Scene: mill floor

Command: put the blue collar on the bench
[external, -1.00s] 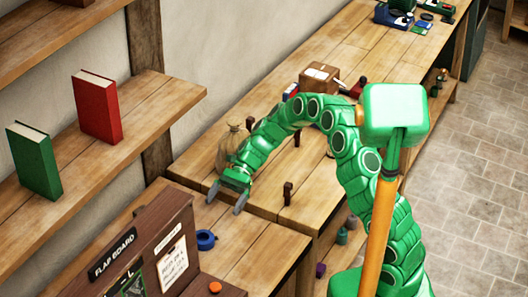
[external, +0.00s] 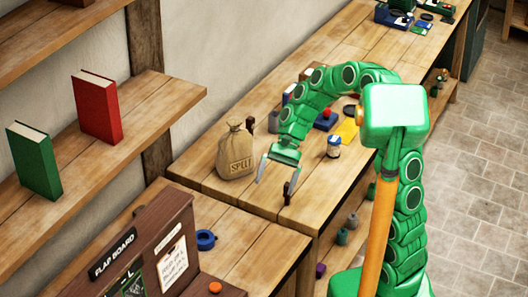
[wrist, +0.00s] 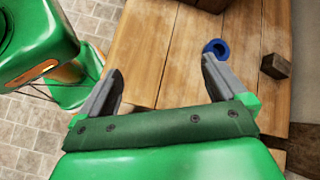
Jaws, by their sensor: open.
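The blue collar (external: 206,240) is a small ring lying flat on the near wooden top (external: 256,262), next to the flap board. In the wrist view the collar (wrist: 215,46) shows just past the tip of the right finger. My gripper (external: 277,178) is open and empty, with its fingers pointing down over the long wooden bench (external: 225,196). It is apart from the collar, to its upper right in the external view. Both open fingers (wrist: 160,68) show in the wrist view with bare wood between them. I cannot tell which wooden top is the named bench.
A tied sack (external: 235,152) stands left of my gripper. A dark upright peg (external: 287,193) is close to the right finger. The flap board (external: 135,250) stands left of the collar. A small jar (external: 334,147) and a yellow piece (external: 348,131) lie farther back.

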